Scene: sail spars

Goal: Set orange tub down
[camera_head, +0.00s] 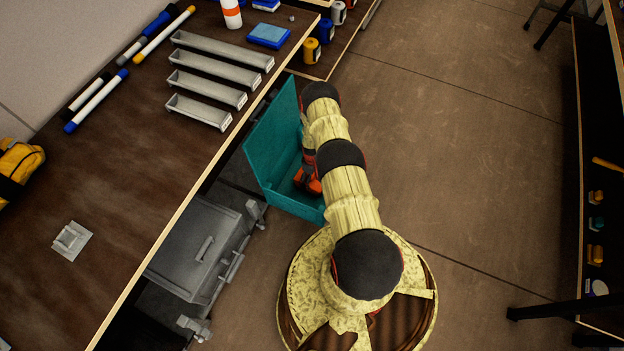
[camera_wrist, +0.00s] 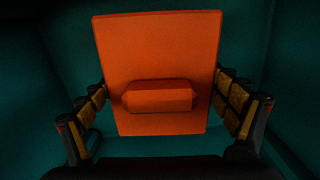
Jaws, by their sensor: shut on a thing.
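The orange tub (camera_wrist: 160,55) fills the middle of the wrist view, a flat orange face with a raised block near its lower side. My gripper (camera_wrist: 160,97) has a finger against each side of it and is shut on it. Teal walls surround both in the wrist view. In the head view my arm reaches down into a teal bin (camera_head: 272,150), and a small orange-red patch shows low inside it; I cannot tell whether that is the tub or part of my gripper. The tub's underside is hidden, so I cannot tell if it touches the bin floor.
A brown workbench (camera_head: 120,215) runs along the left, with grey trays (camera_head: 205,80), markers (camera_head: 95,100) and a blue sponge-like block (camera_head: 268,36). A grey toolbox (camera_head: 200,245) stands below its edge, near the bin. Open floor (camera_head: 460,150) lies to the right, before a dark shelf (camera_head: 600,130).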

